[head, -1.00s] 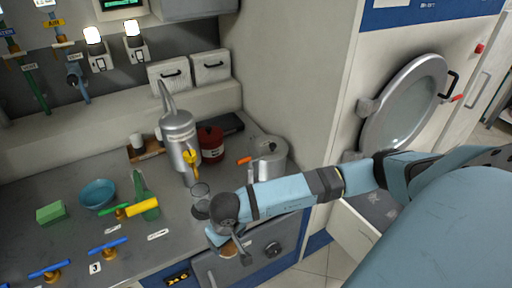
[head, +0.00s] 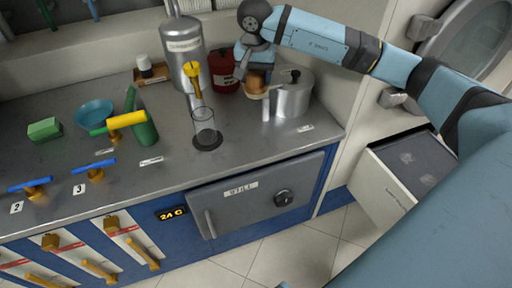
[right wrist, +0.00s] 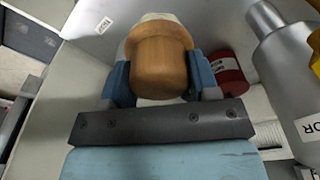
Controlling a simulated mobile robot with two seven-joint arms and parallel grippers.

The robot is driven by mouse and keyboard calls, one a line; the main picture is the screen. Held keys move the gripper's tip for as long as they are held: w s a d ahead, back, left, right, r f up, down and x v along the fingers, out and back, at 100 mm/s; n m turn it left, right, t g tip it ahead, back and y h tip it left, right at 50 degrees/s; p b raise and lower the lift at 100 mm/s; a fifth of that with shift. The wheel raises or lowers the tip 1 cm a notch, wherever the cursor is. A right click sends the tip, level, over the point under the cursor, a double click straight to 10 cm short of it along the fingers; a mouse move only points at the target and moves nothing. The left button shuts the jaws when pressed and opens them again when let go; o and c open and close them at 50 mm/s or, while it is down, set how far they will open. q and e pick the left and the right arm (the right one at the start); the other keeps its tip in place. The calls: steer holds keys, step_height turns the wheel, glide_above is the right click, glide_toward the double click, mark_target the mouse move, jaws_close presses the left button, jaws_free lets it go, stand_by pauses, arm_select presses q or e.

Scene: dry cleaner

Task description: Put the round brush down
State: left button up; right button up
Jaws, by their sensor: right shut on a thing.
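The round brush (head: 257,80) has a brown wooden body. My right gripper (head: 256,68) is shut on it in the head view, in front of the red can and at the left of the steel pot. In the right wrist view the brush's rounded wooden end (right wrist: 160,68) sits between the blue fingers of my right gripper (right wrist: 160,85), with a pale part showing beyond it. I cannot tell whether the brush touches the counter. My left gripper is not in view.
The steel pot (head: 293,96), red can (head: 222,70), steel canister (head: 186,55) and clear glass cylinder (head: 205,122) stand close by on the grey counter (head: 165,178). A blue bowl (head: 95,112) and green block (head: 44,129) are farther left. The counter's front strip is mostly bare.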

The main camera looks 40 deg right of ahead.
steer(key=shift+r+n+b, duration=0.15)
steer(key=shift+n+b, duration=0.45)
steer(key=shift+n, duration=0.5)
steer(key=shift+r+n, duration=0.1)
steer(key=shift+n, duration=0.5)
steer(key=shift+n+y+b, duration=0.3)
steer(key=shift+b, duration=0.05)
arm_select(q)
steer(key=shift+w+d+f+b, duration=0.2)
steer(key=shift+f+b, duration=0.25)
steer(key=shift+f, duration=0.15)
arm_select(e)
steer(key=shift+f, duration=9.8)
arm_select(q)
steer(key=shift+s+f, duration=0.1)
arm_select(e)
steer(key=shift+f, duration=0.1)
steer(key=shift+f, duration=0.15)
steer(key=o, duration=1.1)
